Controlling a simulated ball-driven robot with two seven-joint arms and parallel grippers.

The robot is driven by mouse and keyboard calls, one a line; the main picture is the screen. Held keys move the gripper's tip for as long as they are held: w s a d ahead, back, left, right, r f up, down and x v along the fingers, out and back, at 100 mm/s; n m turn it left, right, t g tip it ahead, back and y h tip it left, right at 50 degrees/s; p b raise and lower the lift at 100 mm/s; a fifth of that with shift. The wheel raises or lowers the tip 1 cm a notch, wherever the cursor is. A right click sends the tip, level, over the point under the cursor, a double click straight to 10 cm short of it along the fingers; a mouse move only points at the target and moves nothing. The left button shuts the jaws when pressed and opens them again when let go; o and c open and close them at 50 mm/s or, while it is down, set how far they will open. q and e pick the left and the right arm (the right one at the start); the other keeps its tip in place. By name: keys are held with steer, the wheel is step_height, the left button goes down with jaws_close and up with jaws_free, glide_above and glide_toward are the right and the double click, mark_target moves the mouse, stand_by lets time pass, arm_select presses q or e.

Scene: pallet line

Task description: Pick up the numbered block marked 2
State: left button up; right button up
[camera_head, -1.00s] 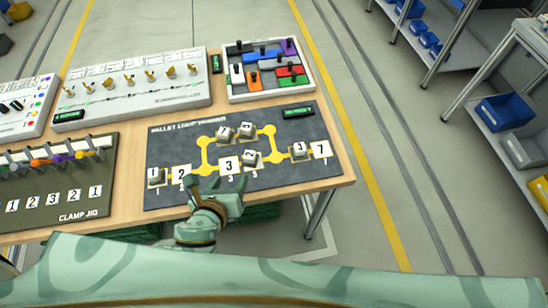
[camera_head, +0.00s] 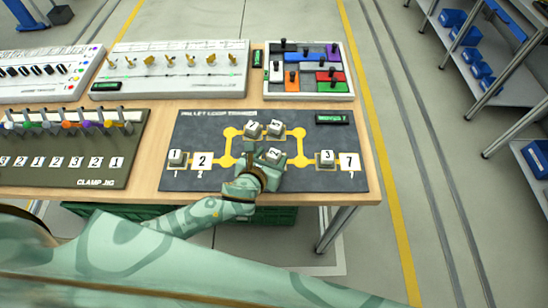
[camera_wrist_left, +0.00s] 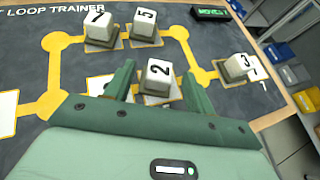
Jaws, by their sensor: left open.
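The white block marked 2 (camera_head: 272,155) stands on a pad of the dark loop trainer board (camera_head: 205,128). My left gripper (camera_head: 263,166) is at its near side, partly covering it. In the left wrist view the block marked 2 (camera_wrist_left: 158,72) stands upright between the two green fingers of my open left gripper (camera_wrist_left: 159,78). I see no clear contact between fingers and block. My right gripper is not in view.
The clamp jig (camera_head: 95,175) lies left of the board.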

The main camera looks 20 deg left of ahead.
mark_target(273, 155)
arm_select(q)
steer(key=x, duration=0.3)
steer(key=shift+f+b, duration=0.25)
steer(key=shift+b, duration=0.05)
steer(key=shift+r, duration=0.1)
steer(key=c, duration=1.1)
